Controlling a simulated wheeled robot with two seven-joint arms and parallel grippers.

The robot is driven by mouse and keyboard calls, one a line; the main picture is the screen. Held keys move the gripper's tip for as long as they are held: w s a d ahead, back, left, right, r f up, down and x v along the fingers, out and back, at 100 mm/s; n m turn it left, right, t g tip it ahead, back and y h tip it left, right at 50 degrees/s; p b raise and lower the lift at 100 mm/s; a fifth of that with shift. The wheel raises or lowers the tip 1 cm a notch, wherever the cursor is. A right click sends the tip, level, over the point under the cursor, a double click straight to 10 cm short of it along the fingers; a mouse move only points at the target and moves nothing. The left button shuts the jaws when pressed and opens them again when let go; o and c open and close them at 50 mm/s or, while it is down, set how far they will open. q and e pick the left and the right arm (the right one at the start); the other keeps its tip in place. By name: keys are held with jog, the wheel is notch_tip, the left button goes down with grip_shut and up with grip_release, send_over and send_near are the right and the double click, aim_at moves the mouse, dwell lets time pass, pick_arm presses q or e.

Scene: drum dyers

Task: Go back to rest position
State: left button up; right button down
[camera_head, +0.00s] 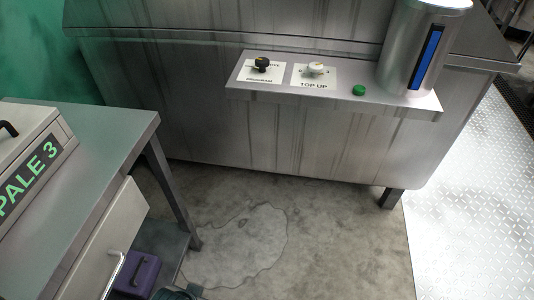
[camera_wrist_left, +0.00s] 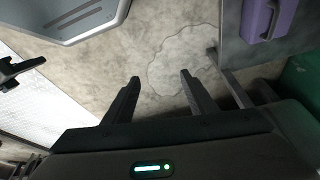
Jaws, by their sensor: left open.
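My left gripper (camera_wrist_left: 160,80) shows in the left wrist view with its two dark fingers apart. It is open and empty, with the concrete floor (camera_wrist_left: 110,70) and a pale stain behind it. Neither of my grippers shows in the head view. A dark gripper-like part stands at the left edge of the wrist view, but I cannot tell whether it is my right gripper.
A steel drum machine (camera_head: 290,140) carries a shelf with a black knob (camera_head: 262,64), a white knob (camera_head: 316,68), a green button (camera_head: 359,90) and a metal cylinder (camera_head: 405,45). A workbench (camera_head: 110,125) stands left, a purple case (camera_head: 137,275) below. Floor between is clear.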

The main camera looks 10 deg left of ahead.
pick_arm(q)
notch_tip(320, 180, down, 24)
jog(key=s+d+t+p, duration=0.1)
jog(key=d+p, duration=0.1)
jog(key=shift+d+f+h, duration=0.25)
jog(key=shift+h, duration=0.15)
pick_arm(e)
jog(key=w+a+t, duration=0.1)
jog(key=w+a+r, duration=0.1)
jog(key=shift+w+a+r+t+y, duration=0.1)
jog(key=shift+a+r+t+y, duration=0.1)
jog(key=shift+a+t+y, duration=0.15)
